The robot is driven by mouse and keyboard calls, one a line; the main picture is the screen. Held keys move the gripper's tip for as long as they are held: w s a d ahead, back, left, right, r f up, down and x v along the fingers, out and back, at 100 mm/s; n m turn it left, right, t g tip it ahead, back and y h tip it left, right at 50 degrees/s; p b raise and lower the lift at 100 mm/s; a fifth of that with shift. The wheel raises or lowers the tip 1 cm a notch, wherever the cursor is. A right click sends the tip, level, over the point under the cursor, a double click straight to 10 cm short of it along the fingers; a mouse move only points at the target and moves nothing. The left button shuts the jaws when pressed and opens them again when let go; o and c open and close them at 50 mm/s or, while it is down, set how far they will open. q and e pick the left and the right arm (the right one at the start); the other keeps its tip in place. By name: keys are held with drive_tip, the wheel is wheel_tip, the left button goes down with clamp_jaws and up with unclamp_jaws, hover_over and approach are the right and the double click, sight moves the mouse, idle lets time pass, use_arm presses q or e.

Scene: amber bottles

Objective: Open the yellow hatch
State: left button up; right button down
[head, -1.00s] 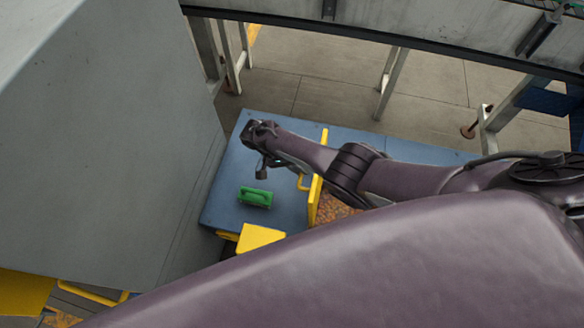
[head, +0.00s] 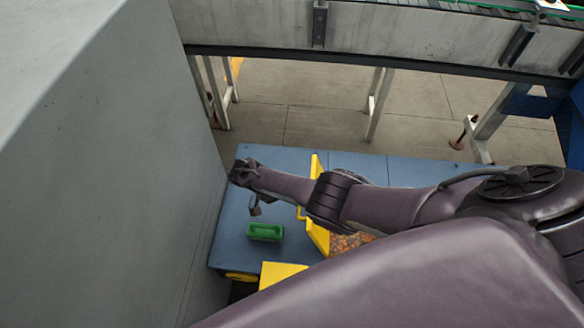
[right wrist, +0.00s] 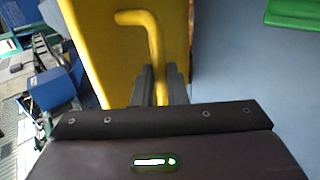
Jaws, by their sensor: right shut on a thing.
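The yellow hatch (head: 317,236) is raised on edge from the blue top (head: 232,228) in the head view, beside an opening with a rusty orange-brown inside. Its yellow bar handle (head: 301,213) sticks out to the left. In the right wrist view the hatch (right wrist: 105,60) fills the upper left, and its bent handle (right wrist: 155,45) runs down between the fingers of my right gripper (right wrist: 160,85). The gripper is shut on that handle. My right arm hides part of the hatch in the head view, and the fingertips are not clear there. My left gripper is out of view.
A green block-like object (head: 265,232) lies on the blue top, left of the hatch. A yellow box-like part (head: 282,274) is in front. A large grey wall (head: 110,170) bounds the left side. A grey conveyor frame (head: 420,35) crosses the back.

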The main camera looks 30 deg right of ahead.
drive_tip(key=shift+s+a+f, duration=0.25)
drive_tip(key=shift+s+f, duration=0.05)
drive_tip(key=shift+f, duration=0.25)
drive_tip(key=c, duration=1.6)
unclamp_jaws()
drive_tip(key=shift+w+f, duration=0.1)
drive_tip(key=shift+w, duration=0.1)
drive_tip(key=shift+o, duration=0.7)
drive_tip(key=shift+w, duration=0.2)
drive_tip(key=shift+r, duration=0.2)
drive_tip(key=v, duration=0.7)
drive_tip(key=shift+a+r, duration=0.2)
drive_tip(key=shift+r, duration=0.05)
drive_tip(key=shift+w, duration=0.15)
